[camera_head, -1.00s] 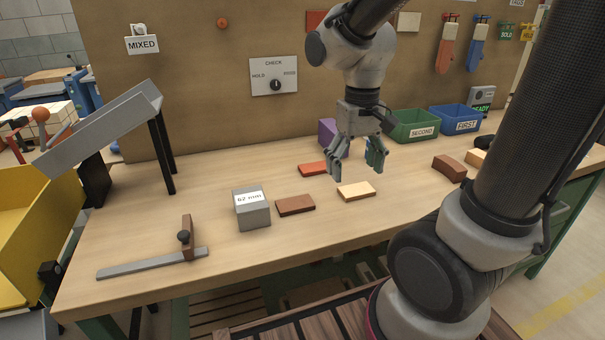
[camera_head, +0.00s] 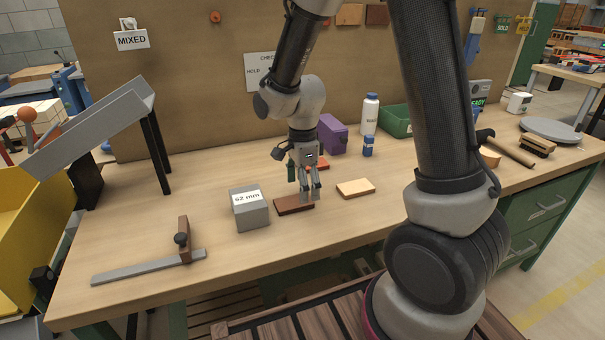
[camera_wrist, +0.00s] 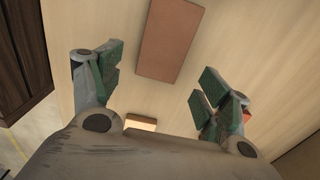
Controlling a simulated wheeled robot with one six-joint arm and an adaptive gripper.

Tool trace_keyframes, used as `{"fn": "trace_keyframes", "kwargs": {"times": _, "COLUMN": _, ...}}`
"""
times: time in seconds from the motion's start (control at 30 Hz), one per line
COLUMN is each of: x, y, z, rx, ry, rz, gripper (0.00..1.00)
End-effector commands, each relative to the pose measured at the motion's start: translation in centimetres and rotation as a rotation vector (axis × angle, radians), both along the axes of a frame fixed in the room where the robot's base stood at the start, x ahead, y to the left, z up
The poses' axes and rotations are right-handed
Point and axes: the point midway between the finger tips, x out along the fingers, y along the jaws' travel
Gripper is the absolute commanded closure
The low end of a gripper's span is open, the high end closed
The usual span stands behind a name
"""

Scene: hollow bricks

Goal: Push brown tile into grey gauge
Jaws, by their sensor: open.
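The brown tile (camera_head: 292,205) lies flat on the bench just right of the grey gauge. In the wrist view the brown tile (camera_wrist: 173,40) lies ahead of my fingers, between their lines. The grey gauge (camera_head: 250,214) is a block labelled "62 mm"; its opening does not show in the head view. My gripper (camera_head: 307,195) is open and empty, low over the right end of the tile; whether a finger touches it I cannot tell. In the wrist view my gripper (camera_wrist: 160,85) has its green-padded fingers wide apart.
A cream tile (camera_head: 355,188) lies to the right and an orange-red tile (camera_head: 322,164) lies behind. A try square (camera_head: 150,266) is at front left. A purple box (camera_head: 331,135), white bottle (camera_head: 370,114) and green bin (camera_head: 395,121) stand behind. Bench left of the gauge is mostly clear.

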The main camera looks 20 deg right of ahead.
Motion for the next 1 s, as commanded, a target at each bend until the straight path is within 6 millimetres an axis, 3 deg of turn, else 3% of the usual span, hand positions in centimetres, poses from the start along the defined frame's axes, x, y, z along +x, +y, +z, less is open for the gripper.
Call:
{"fn": "trace_keyframes", "kwargs": {"times": 0.2, "x": 0.0, "y": 0.0, "z": -2.8, "rx": 0.000, "ry": 0.001, "rz": 0.001, "gripper": 0.23}}
{"fn": "trace_keyframes", "kwargs": {"times": 0.57, "x": 0.0, "y": 0.0, "z": -3.5, "rx": 0.000, "ry": -0.001, "rz": 0.002, "gripper": 0.23}}
{"fn": "trace_keyframes", "kwargs": {"times": 0.87, "x": 0.0, "y": 0.0, "z": -3.5, "rx": 0.000, "ry": -0.001, "rz": 0.002, "gripper": 0.76}}
{"fn": "trace_keyframes", "kwargs": {"times": 1.0, "x": 0.0, "y": 0.0, "z": -3.5, "rx": 0.000, "ry": -0.001, "rz": 0.001, "gripper": 0.77}}
